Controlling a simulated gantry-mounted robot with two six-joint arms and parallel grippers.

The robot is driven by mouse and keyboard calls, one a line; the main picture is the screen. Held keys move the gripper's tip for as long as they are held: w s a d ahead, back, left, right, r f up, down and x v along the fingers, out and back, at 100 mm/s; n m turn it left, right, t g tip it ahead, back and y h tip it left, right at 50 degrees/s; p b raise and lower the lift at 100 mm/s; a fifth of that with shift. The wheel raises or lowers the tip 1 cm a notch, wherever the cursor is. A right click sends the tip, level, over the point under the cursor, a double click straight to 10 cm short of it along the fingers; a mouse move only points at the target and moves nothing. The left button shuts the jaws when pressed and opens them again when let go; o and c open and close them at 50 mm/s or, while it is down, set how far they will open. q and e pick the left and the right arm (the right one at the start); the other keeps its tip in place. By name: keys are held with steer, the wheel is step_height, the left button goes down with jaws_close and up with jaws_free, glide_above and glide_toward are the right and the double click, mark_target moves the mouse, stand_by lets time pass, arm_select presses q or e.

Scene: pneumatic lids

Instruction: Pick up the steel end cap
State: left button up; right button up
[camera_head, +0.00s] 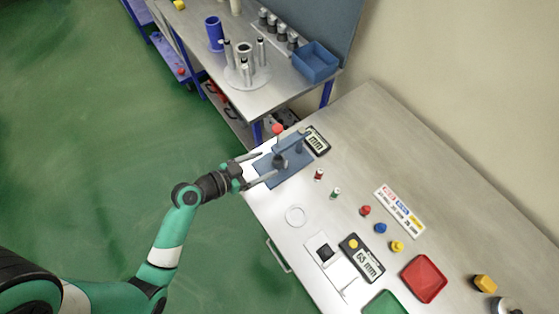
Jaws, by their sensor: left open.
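My left gripper (264,168) is open, with its two fingers spread at the left edge of a blue fixture (294,171). A grey part of the fixture, below a red ball knob (278,129), is close to the fingertips; I cannot tell whether they touch it. A round metallic piece (508,306) is cut off by the bottom right edge of the view. I cannot tell for sure whether it is the steel end cap. Small red (365,210), blue (380,228) and yellow (397,246) caps stand on the bench. My right gripper is not in view.
A back table bears a blue bin (316,62) and metal cylinders. The bench's right side is largely clear.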

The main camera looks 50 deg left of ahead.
mark_target(282, 158)
arm_select(q)
steer(key=shift+x, duration=3.05)
steer(key=shift+d+r, duration=0.15)
jaws_close()
